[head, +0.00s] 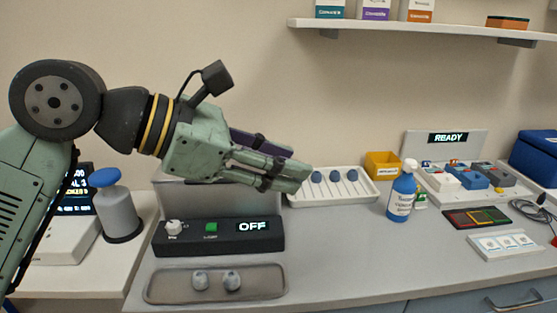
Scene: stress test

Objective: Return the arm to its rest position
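My arm enters from the left and reaches right across the upper middle of the head view. My gripper (303,178) is raised above the bench, in front of the back wall, with its fingers pointing right and slightly down. The green fingers lie close together in this view, and I cannot tell whether there is a gap between them. No held object is clearly visible. A dark purple shape (262,146) shows just behind the fingers; I cannot tell what it is or whether it touches them.
Below my gripper stands a black control box (190,247) reading OFF, with a metal tray (160,291) before it. A white rack (300,201), blue-labelled bottle (402,192), yellow bin (382,165) and READY station (442,139) stand right. A blue-topped grey canister (118,213) is left. A shelf (440,31) hangs above.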

